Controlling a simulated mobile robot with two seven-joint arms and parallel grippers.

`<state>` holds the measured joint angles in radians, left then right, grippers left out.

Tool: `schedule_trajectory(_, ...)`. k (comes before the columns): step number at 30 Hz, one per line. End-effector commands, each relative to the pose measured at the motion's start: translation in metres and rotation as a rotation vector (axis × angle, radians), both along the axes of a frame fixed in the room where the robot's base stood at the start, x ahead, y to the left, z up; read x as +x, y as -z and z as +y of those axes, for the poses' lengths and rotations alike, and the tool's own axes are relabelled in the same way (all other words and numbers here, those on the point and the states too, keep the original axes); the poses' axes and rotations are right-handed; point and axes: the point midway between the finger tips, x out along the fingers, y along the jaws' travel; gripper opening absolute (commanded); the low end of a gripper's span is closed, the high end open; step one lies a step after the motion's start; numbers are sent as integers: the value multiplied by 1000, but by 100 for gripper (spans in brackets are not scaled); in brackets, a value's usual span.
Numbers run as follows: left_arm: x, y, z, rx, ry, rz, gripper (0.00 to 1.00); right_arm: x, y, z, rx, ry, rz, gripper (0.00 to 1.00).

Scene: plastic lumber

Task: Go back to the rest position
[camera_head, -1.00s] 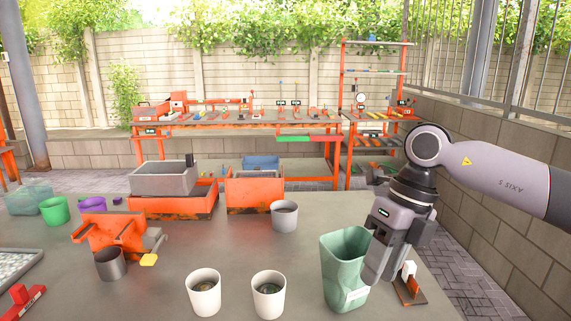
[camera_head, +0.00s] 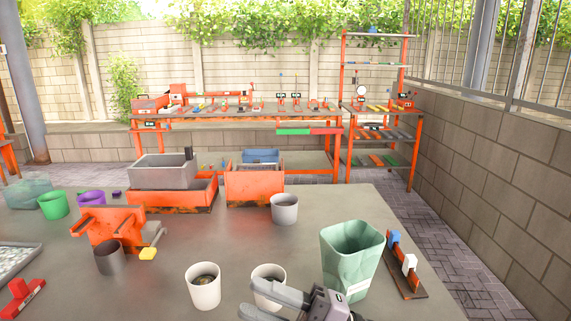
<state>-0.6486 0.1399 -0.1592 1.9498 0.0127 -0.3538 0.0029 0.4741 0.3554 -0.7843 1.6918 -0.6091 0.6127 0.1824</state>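My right gripper (camera_head: 268,304) shows at the bottom edge of the head view, its fingers pointing left and spread apart with nothing visible between them. It is in front of the right white cup (camera_head: 268,272) and covers that cup's lower part. Whether it touches the cup I cannot tell. A green translucent bin (camera_head: 350,255) stands upright on the grey table (camera_head: 240,245), just behind and to the right of the gripper. My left gripper is out of view.
Another white cup (camera_head: 203,287) stands left of the gripper. An orange stand (camera_head: 407,265) with blue and white parts is right of the bin. Orange bins (camera_head: 255,190), a grey cup (camera_head: 284,209) and an orange press-like device (camera_head: 108,228) stand farther back. The table's middle is clear.

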Motion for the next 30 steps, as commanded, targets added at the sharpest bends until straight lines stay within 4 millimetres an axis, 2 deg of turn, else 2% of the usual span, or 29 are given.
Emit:
schedule_trajectory(5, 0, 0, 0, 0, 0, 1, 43, 20, 35, -32, 145, 222, 292, 34)
schedule_trajectory(8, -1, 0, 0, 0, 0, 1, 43, 27, 63, -56, 201, 347, 461, 34)
schedule_trajectory(11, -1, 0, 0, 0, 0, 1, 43, 28, 99, -83, 242, 474, 633, 34)
schedule_trajectory(14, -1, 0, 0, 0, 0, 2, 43, 21, 141, -111, 268, 599, 810, 34)
schedule_trajectory(19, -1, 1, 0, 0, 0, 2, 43, -13, 217, -160, 279, 805, 1118, 34)
schedule_trajectory(24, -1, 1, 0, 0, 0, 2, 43, -68, 283, -201, 260, 977, 1395, 34)
schedule_trajectory(27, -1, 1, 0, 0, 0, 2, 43, -97, 307, -218, 243, 1045, 1510, 34)
schedule_trajectory(30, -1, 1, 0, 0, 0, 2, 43, -117, 321, -227, 232, 1086, 1581, 34)
